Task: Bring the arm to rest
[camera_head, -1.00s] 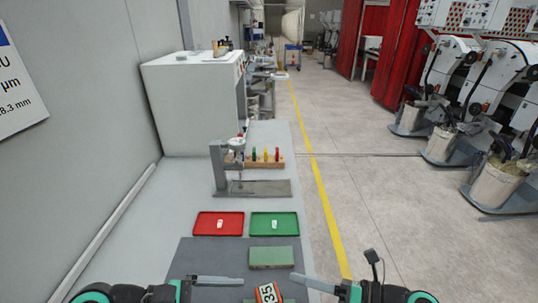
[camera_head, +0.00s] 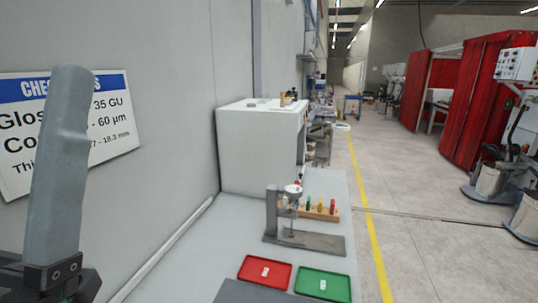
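My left gripper (camera_head: 60,165) is raised very close to the camera at the left edge. One long grey finger points up from a dark mount (camera_head: 55,275). A second finger cannot be made out, so I cannot tell whether it is open or shut. No object shows in it. It covers part of the wall sign (camera_head: 110,115). My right gripper is out of view.
A red tray (camera_head: 250,280) and a green tray (camera_head: 340,293), each with a small white piece, lie on the bench (camera_head: 190,245). Behind them stand a gauge stand (camera_head: 272,215), a wooden rack (camera_head: 325,214) with coloured pegs and a white cabinet (camera_head: 255,150). The grey wall is at left.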

